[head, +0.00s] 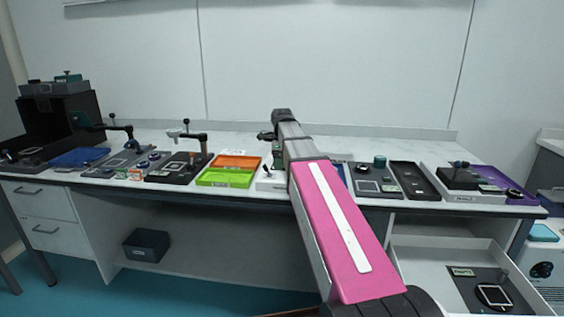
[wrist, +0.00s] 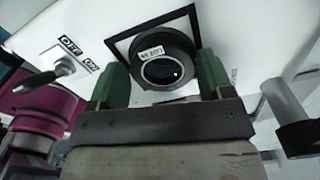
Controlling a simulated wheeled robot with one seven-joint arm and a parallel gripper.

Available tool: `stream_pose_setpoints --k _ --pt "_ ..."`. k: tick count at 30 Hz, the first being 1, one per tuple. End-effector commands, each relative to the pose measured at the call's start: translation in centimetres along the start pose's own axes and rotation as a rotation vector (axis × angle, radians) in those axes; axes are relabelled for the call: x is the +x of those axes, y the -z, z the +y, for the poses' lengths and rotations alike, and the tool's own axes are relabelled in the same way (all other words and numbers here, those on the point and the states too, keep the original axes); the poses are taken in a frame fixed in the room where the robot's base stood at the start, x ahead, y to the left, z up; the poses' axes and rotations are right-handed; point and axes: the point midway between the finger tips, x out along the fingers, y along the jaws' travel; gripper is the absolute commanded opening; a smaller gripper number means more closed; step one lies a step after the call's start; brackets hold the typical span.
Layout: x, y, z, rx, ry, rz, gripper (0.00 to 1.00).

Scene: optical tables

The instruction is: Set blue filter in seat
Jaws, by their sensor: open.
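My gripper (wrist: 160,76) shows in the wrist view with two green fingers apart. Between them is a round black-rimmed piece (wrist: 163,70) with dark, faintly bluish glass and a small white label. I cannot tell for sure that it is the blue filter. It lies inside a black square outline (wrist: 124,42) on a white panel (wrist: 95,28). The fingers are on either side of its rim; whether they touch it is unclear. In the head view my arm reaches over the table's middle and hides the spot where my gripper works.
In the wrist view a lever (wrist: 45,78) stands by OFF and ON labels at left, and a grey post with a dark knob (wrist: 297,138) is at right. In the head view green (head: 226,178) and orange (head: 238,161) trays lie left of my arm. An open drawer (head: 420,257) is at lower right.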

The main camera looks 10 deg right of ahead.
Motion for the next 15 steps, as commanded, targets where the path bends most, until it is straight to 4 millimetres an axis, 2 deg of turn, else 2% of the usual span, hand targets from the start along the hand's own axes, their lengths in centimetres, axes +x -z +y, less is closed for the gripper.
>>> stream_pose_setpoints --k 1,15 --pt "-0.7 0.2 0.4 -0.001 -0.005 0.001 0.87" --pt "-9.2 -0.1 -0.3 0.000 0.002 0.000 0.87"
